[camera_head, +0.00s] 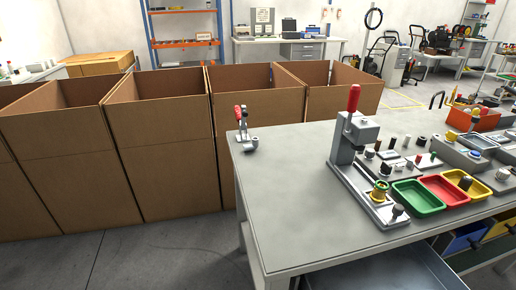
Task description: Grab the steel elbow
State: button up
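I cannot pick out the steel elbow with certainty. A small grey metal piece (250,144) lies at the far left corner of the grey workbench (285,190), by a small red-handled clamp (240,117); it is too small to tell its shape. Another small metal piece (502,174) sits at the right edge of the view among other parts. My gripper is not in view.
A press with a red lever (353,100) stands mid-bench. Green (417,206), red (459,200) and yellow (480,196) trays and several small parts lie right of it. Large open cardboard boxes (160,150) stand left of the bench. The bench's left half is mostly clear.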

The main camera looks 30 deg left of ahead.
aim_at(247, 147)
jog(key=j+u, duration=0.15)
jog(key=j, duration=0.25)
jog(key=i+j+u, duration=0.15)
jog(key=j, duration=0.25)
jog(key=j+u, duration=0.1)
jog(key=j, duration=0.3)
jog(key=i+j+u, duration=0.15)
jog(key=j, duration=0.25)
jog(key=i+j+u, duration=0.15)
jog(key=j, duration=0.2)
jog(key=i+j+u, duration=0.15)
jog(key=j, duration=0.2)
